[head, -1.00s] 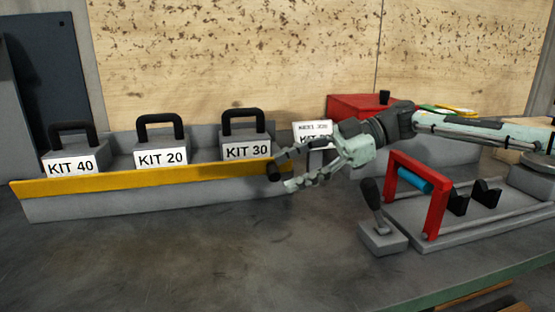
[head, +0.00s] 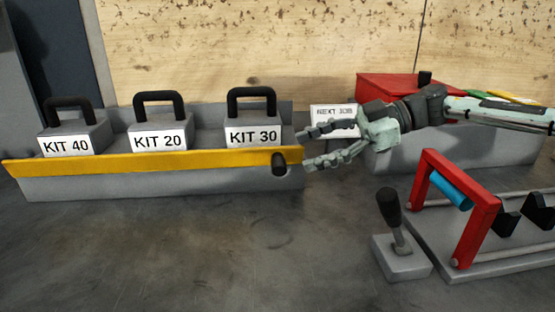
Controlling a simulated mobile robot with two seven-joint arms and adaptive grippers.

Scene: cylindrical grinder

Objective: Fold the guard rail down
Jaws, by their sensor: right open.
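The guard rail (head: 140,161) is a long yellow bar along the front of a grey rack, standing up in front of the kit boxes. A black knob (head: 279,164) sits at its right end. My right gripper (head: 305,150) is open and empty just to the right of the knob, its fingers pointing left. One finger is higher than the knob and the other is near its lower right; I cannot tell whether either touches it. My left gripper is not in view.
Boxes KIT 40 (head: 68,134), KIT 20 (head: 158,130) and KIT 30 (head: 252,125) stand behind the rail. A sign (head: 333,118) is partly hidden behind my gripper. A lever (head: 393,215) and a red frame (head: 474,227) stand at right. The front left bench (head: 170,250) is clear.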

